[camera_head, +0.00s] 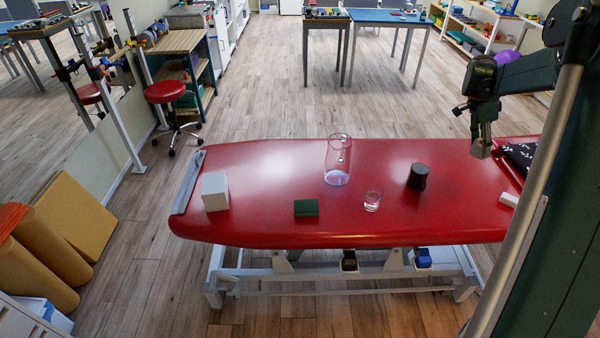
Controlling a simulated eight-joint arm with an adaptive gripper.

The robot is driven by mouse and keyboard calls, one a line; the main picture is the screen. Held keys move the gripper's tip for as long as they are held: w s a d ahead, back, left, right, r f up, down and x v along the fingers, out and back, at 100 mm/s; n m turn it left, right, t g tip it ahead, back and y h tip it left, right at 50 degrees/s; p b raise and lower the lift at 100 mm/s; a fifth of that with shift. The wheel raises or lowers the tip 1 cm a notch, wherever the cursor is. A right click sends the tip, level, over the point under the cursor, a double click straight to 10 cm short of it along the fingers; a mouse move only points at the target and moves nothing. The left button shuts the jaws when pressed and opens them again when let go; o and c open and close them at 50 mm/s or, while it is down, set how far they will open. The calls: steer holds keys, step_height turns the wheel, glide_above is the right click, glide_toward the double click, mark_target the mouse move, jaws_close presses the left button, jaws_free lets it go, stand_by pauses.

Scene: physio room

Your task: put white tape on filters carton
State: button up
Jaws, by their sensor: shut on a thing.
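My gripper (481,146) is above the right part of the red treatment table, pointing down. It is shut on a small pale thing, which I take to be the white tape (481,151); the fingers hide part of it. A plain white box (215,192) stands at the table's left end, and a small dark green box (306,208) lies near the front edge. No lettering can be read, so I cannot tell which is the filters carton. Both boxes are well left of my gripper, with bare tops.
A dark patterned cloth (520,156) lies at right. Bare surface surrounds the white box.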

steer(key=shift+w+v, duration=0.2)
steer(key=shift+v, duration=0.95)
steer(key=w+a+n+t+p, duration=0.1)
steer(key=w+a+n, duration=0.25)
steer(key=a, duration=0.85)
steer(key=w+a+n+t+p, duration=0.15)
steer(key=w+a, duration=0.35)
steer(key=a, duration=0.7)
steer(key=w+a+n, duration=0.3)
steer(key=w+a, duration=0.1)
steer(key=a, duration=0.8)
steer(key=a+n+t+y+p, duration=0.2)
steer(key=a+n, duration=0.3)
steer(key=a, duration=2.4)
steer(key=s+a+n+y+p, duration=0.15)
steer(key=s+a, duration=0.25)
steer(key=a, duration=0.7)
steer(key=s+a+n, duration=0.3)
steer(key=s+a, duration=0.2)
steer(key=a, duration=0.7)
steer(key=s+a+n+y+p, duration=0.1)
steer(key=s+a+n, duration=0.25)
steer(key=a, duration=0.75)
steer(key=shift+m+t, duration=0.35)
steer(key=shift+m, duration=0.15)
steer(key=shift+s+a+f, duration=0.1)
steer(key=shift+s+f, duration=0.05)
steer(key=shift+f, duration=1.2)
steer(key=shift+s+f, duration=0.2)
steer(key=shift+f, duration=1.1)
